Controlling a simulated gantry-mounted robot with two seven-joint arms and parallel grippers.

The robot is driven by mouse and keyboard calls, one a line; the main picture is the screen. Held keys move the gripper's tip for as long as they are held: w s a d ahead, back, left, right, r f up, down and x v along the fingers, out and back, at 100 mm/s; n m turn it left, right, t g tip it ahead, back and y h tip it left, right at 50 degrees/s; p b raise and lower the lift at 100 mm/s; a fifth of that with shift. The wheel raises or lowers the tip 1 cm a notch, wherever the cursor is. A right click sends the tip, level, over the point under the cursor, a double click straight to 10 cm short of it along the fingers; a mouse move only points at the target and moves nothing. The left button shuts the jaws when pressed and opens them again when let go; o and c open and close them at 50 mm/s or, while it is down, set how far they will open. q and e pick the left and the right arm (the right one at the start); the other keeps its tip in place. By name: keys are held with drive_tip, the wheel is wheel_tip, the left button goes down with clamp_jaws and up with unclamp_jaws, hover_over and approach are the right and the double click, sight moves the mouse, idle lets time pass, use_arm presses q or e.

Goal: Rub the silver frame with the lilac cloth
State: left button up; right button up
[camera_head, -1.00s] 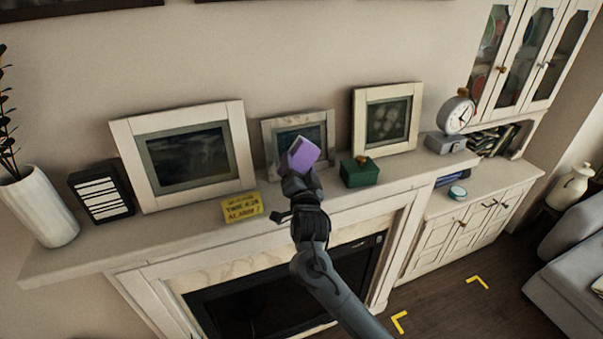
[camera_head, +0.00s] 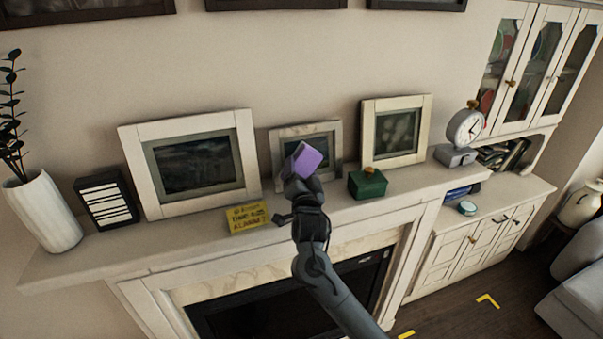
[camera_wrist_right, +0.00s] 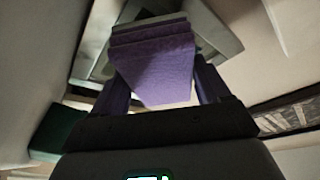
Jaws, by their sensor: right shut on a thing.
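The lilac cloth (camera_head: 308,158) is a folded purple block held in my right gripper (camera_head: 301,175), which is shut on it. The small silver-grey frame (camera_head: 291,131) leans on the wall at the middle of the mantel. The cloth is in front of it and covers part of its lower middle. In the right wrist view the cloth (camera_wrist_right: 155,65) sits between the fingers, with the greyish frame (camera_wrist_right: 212,28) right behind it. I cannot tell whether they touch. My left gripper is not in view.
A large white frame (camera_head: 133,151) and yellow sign (camera_head: 247,217) stand left, with a striped black box (camera_head: 106,199) and white vase (camera_head: 43,216). A green box (camera_head: 367,184), cream frame (camera_head: 368,122) and clock (camera_head: 465,128) stand right. The fireplace is below the mantel.

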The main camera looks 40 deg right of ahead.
sight(310, 172)
drive_tip(key=shift+w+d+f+b, duration=0.15)
drive_tip(key=shift+w+b, duration=0.1)
drive_tip(key=shift+w, duration=0.15)
drive_tip(key=shift+w+d+f+b, duration=0.1)
drive_tip(key=shift+w+b, duration=0.1)
drive_tip(key=shift+w, duration=0.2)
idle(0.4)
drive_tip(key=shift+s+d, duration=0.3)
drive_tip(key=shift+d, duration=0.4)
drive_tip(key=shift+s+d, duration=0.25)
drive_tip(key=shift+d, duration=0.4)
drive_tip(key=shift+s+d, duration=0.25)
drive_tip(key=shift+d, duration=0.65)
drive_tip(key=shift+s+d, duration=0.25)
drive_tip(key=shift+d, duration=0.65)
drive_tip(key=shift+s+d, duration=0.15)
drive_tip(key=shift+d, duration=0.25)
drive_tip(key=shift+r, duration=0.15)
drive_tip(key=shift+a, duration=0.15)
